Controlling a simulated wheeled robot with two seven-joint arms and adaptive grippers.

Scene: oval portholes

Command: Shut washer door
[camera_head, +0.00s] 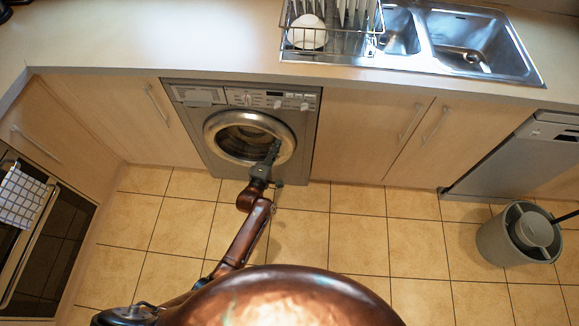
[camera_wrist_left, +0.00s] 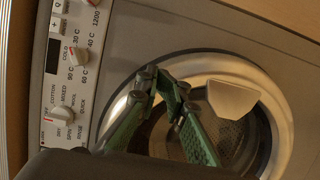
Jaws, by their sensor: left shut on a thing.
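The washer (camera_head: 190,120) is a grey front-loader under the counter. Its round door (camera_head: 212,128) has a silver ring around dark glass and lies flat or nearly flat against the front; I cannot tell whether a small gap is left. In the left wrist view the door ring (camera_wrist_left: 278,115) carries a pale grey handle (camera_wrist_left: 230,98). My left gripper (camera_head: 274,147) is at the right side of the door. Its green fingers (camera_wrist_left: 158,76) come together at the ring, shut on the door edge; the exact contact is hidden. My right gripper is not in view.
The control panel (camera_wrist_left: 75,75) with dials is close beside the left gripper. Wooden cabinets (camera_head: 355,130) flank the washer. A sink (camera_head: 470,45) and dish rack (camera_head: 335,45) are on the counter above.

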